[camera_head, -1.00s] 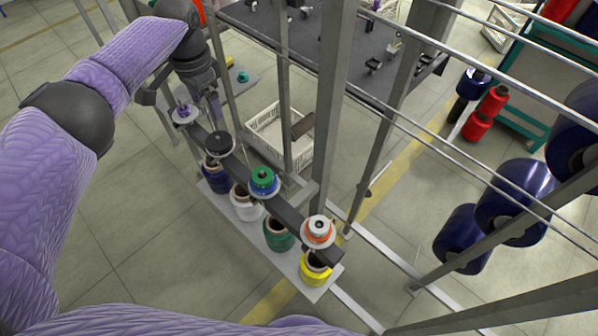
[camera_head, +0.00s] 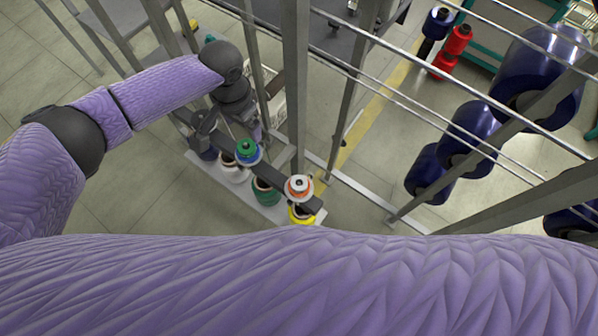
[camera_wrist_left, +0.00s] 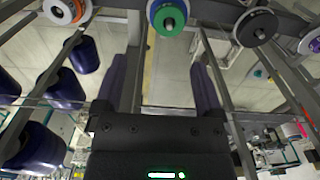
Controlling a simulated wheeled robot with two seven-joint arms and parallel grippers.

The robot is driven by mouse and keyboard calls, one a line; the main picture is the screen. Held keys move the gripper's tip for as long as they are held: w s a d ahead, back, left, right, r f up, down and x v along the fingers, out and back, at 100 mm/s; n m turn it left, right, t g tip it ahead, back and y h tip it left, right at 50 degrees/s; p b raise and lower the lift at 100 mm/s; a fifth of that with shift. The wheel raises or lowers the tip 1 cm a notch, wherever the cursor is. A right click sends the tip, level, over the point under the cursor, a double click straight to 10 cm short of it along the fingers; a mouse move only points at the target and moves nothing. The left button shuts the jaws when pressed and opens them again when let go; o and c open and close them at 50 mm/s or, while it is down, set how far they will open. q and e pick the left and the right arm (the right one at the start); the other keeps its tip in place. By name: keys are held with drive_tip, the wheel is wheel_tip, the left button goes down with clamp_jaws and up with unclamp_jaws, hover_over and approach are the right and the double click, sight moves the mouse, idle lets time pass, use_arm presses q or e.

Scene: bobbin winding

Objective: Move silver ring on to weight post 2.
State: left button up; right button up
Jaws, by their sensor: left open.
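My left gripper (camera_head: 230,122) is over the far-left part of the dark rail in the head view. Its two fingers are spread and empty in the left wrist view (camera_wrist_left: 167,85). A disc with a silver-grey rim and dark centre (camera_wrist_left: 256,26), likely the silver ring, sits on a post at the upper right of the wrist view, apart from the fingers. My arm hides it in the head view. A green-and-blue ring (camera_head: 247,152) and an orange-and-white ring (camera_head: 299,187) sit on other posts. No post numbers are readable.
Several thread cones, one yellow (camera_head: 301,214), stand on a pale base (camera_head: 205,175) under the rail. Upright metal bars (camera_head: 296,80) stand close beside it. Large blue spools (camera_head: 430,172) are at the right. A purple arm link of mine fills the bottom of the head view.

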use_arm(q)
hover_over(299, 184)
wheel_tip(299, 184, down, 8)
drive_tip(key=b, duration=0.7)
drive_tip(key=shift+r, duration=0.1)
drive_tip(key=shift+f+b, duration=0.45)
drive_tip(key=shift+f, duration=0.15)
drive_tip(key=shift+c, duration=0.3)
drive_tip(key=shift+c, duration=1.1)
clamp_jaws()
